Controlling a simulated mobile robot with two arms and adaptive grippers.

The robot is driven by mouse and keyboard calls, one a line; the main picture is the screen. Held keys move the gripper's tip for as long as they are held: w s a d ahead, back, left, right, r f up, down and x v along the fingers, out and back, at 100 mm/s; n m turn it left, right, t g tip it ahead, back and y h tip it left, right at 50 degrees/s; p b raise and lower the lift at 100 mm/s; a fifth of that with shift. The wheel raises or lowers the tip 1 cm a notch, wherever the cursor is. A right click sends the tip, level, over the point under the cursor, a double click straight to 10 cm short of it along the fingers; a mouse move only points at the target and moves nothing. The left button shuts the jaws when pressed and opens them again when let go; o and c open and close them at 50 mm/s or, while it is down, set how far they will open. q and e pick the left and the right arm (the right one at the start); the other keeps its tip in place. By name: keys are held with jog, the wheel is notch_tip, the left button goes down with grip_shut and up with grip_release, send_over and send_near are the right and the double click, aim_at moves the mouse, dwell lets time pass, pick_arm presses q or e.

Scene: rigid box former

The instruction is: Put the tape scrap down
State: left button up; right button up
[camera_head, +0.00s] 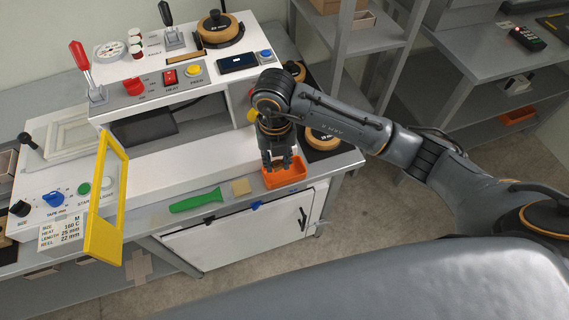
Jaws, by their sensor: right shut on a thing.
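My right gripper (279,161) points down just above the small orange tray (287,179) at the right front of the machine bench. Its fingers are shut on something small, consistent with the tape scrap. The scrap itself is mostly hidden between the fingers and too small to make out clearly. The fingertips overlap the tray's back rim in the view, so I cannot tell whether they touch it. My left gripper is not in view.
A green-handled tool (196,200) and a tan block (241,187) lie left of the tray. A yellow frame (106,200) stands at the left front. Tape reels (322,139) sit behind and right of the tray. A white cabinet door (240,240) is below.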

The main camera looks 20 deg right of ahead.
aim_at(285, 175)
jog(key=shift+w+d+f, duration=0.2)
jog(key=shift+d+f, duration=0.2)
jog(key=shift+f, duration=0.15)
jog(key=shift+w+d+f, duration=0.15)
jog(key=shift+d+f, duration=0.25)
jog(key=shift+f, duration=0.1)
jog(key=f, duration=0.1)
jog(key=f+p, duration=0.1)
jog(key=f, duration=0.1)
jog(key=shift+w+d+p, duration=0.1)
jog(key=shift+d+p, duration=0.15)
jog(key=shift+p, duration=0.1)
jog(key=shift+f, duration=0.25)
jog(key=shift+f, duration=0.1)
jog(key=shift+f, duration=0.15)
jog(key=o, duration=0.7)
